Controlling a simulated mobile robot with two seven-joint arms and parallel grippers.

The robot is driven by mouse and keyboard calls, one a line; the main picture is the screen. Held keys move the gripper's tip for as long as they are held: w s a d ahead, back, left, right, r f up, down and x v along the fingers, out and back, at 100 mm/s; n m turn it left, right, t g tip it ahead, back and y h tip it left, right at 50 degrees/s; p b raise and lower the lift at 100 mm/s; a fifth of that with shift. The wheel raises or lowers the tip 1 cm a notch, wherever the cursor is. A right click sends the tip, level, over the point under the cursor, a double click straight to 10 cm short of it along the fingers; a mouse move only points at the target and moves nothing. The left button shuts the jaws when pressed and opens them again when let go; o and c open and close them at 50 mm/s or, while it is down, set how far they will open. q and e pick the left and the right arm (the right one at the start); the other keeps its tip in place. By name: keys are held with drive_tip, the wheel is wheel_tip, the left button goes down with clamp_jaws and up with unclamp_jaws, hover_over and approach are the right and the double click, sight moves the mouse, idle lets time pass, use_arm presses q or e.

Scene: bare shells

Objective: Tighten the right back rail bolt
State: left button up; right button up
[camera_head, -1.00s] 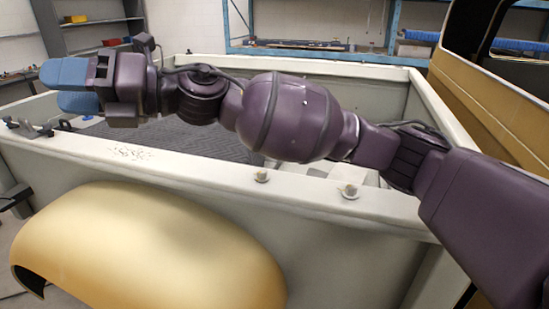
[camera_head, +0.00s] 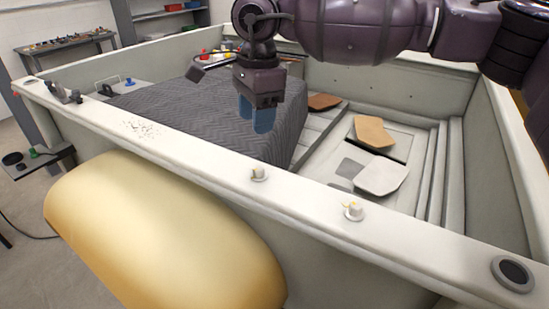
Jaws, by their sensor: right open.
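Two pale bolts stand on the cream side rail (camera_head: 305,190) of the truck bed, each with a bit of yellow on it. The left bolt (camera_head: 258,173) is near the middle of the view and the right bolt (camera_head: 354,211) is closer to me. The frames do not show how tight they are. My right gripper (camera_head: 256,118) has blue fingers pointing down over the grey quilted blanket. It is open and empty, beyond the rail and apart from both bolts. My left gripper is not in view.
A golden fender (camera_head: 165,235) bulges below the rail on the near side. A round dark-centred cap (camera_head: 512,272) is on the rail at the lower right. The quilted blanket (camera_head: 190,100) and loose panels (camera_head: 381,175) lie inside the bed. The rail between the bolts is clear.

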sight(260, 168)
drive_tip(key=shift+n+h, duration=0.5)
drive_tip(key=f, duration=0.6)
drive_tip(key=f+p, duration=0.1)
drive_tip(key=f, duration=0.2)
drive_tip(key=shift+s+d+f, duration=0.2)
drive_tip(key=shift+s+f, duration=0.05)
drive_tip(key=shift+s, duration=0.15)
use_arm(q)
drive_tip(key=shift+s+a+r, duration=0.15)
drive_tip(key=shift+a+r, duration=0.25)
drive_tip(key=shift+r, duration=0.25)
use_arm(e)
drive_tip(key=shift+f, duration=0.6)
drive_tip(key=shift+c, duration=0.3)
